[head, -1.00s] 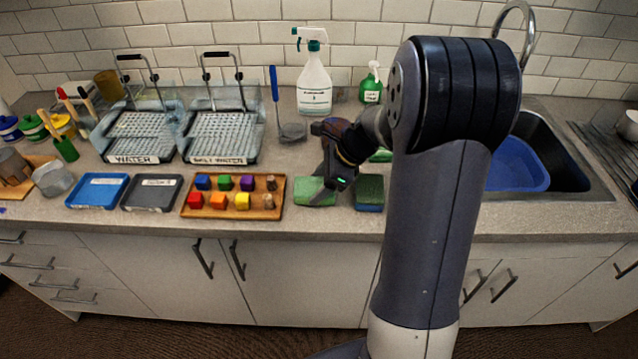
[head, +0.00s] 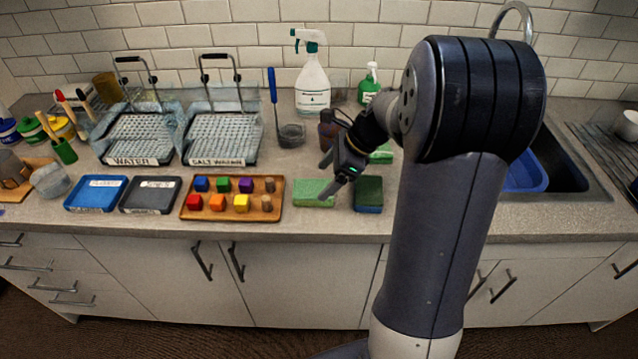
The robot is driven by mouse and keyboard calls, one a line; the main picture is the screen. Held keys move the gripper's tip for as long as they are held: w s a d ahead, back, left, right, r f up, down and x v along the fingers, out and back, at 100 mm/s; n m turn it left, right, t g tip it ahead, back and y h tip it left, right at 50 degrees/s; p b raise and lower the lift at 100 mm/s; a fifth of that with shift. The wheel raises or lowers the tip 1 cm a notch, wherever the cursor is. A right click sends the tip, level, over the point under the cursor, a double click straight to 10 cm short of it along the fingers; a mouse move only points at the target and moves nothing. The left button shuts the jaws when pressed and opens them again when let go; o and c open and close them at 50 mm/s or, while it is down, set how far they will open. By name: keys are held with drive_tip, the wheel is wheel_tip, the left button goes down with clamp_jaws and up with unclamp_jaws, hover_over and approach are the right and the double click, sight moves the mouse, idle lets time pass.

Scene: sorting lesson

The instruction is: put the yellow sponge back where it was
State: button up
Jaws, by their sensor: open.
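A light green sponge (head: 309,191) with a paler, yellowish front edge lies flat on the counter, right of the wooden block tray. A darker green sponge (head: 368,194) lies just to its right. Another green sponge (head: 381,154) is partly hidden behind my arm. No sponge is plainly yellow all over. My gripper (head: 325,180) is open and empty, its fingers spread apart above the light green sponge's right end. One fingertip overlaps that sponge in the picture; I cannot tell whether it touches.
The wooden tray (head: 187,212) of coloured blocks stands left of the sponges. A dark bottle (head: 326,131) stands close behind my gripper, with a spray bottle (head: 313,88) and a blue-handled tool (head: 273,97) behind. The sink with a blue basin (head: 523,174) is at right.

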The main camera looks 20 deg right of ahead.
sight(316, 189)
drive_tip(key=v, duration=0.8)
drive_tip(key=x, duration=1.2)
drive_tip(key=shift+s+a+f, duration=0.1)
drive_tip(key=shift+f, duration=0.05)
wheel_tip(316, 189, up, 4)
drive_tip(key=shift+f, duration=0.1)
drive_tip(key=shift+r, duration=0.65)
